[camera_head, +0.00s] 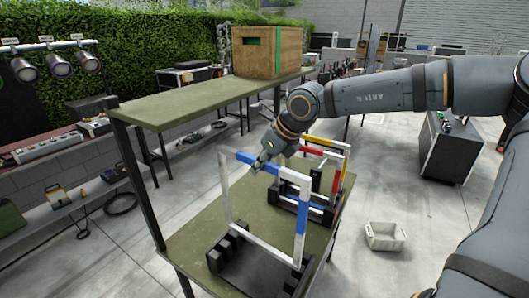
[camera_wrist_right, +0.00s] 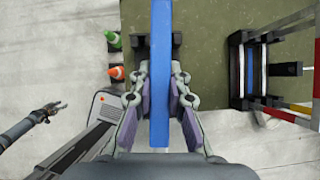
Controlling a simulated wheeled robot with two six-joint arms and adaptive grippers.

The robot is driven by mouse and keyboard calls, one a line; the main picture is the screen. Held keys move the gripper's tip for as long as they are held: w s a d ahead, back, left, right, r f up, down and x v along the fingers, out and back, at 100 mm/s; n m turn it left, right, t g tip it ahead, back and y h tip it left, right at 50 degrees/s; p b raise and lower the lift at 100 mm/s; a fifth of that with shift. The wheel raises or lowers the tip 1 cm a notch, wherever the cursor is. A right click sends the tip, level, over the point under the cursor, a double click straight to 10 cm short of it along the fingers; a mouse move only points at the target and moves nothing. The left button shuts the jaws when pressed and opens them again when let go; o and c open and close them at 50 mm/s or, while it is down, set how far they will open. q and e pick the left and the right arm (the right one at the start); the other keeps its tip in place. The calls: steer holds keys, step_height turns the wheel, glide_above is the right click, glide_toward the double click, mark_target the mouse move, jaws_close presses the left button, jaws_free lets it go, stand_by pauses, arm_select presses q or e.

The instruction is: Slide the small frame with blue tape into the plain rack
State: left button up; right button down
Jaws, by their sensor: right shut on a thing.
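A white frame with blue tape (camera_head: 301,220) stands upright at the front rack. Its blue-taped top bar also shows in the right wrist view (camera_wrist_right: 160,75). My right gripper (camera_head: 262,162) is shut on that top bar. In the wrist view its fingers (camera_wrist_right: 160,95) sit on both sides of the bar. The plain black rack (camera_head: 245,272) lies on the lower green table, with blocks at both ends. The frame's lower bar lies between these blocks in the picture; I cannot tell whether it touches the rack's bottom. My left gripper (camera_wrist_right: 50,110) is small at the wrist view's left.
Behind, a second black rack (camera_head: 290,199) holds red, yellow, white and blue frames; this rack also shows in the wrist view (camera_wrist_right: 236,72). A higher green shelf (camera_head: 190,100) carries a wooden crate (camera_head: 267,52). A white bin (camera_head: 385,237) stands on the floor.

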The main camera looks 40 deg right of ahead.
steer(key=shift+r+n+p, duration=0.2)
steer(key=shift+n+p, duration=0.1)
steer(key=shift+d+f+y, duration=0.1)
steer(key=shift+f+y, duration=0.15)
steer(key=shift+y, duration=0.05)
steer(key=shift+f, duration=0.15)
steer(key=shift+a+f+b, duration=0.25)
steer(key=shift+a+b, duration=0.05)
steer(key=shift+d+f+b, duration=0.2)
steer(key=shift+f+b, duration=0.65)
steer(key=shift+f, duration=0.4)
arm_select(q)
step_height(320, 180, down, 9)
steer(key=b, duration=0.8)
arm_select(e)
step_height(320, 180, down, 10)
steer(key=shift+r, duration=0.25)
arm_select(q)
steer(key=shift+f+b, duration=0.15)
steer(key=shift+b, duration=0.3)
arm_select(e)
steer(key=shift+f, duration=0.2)
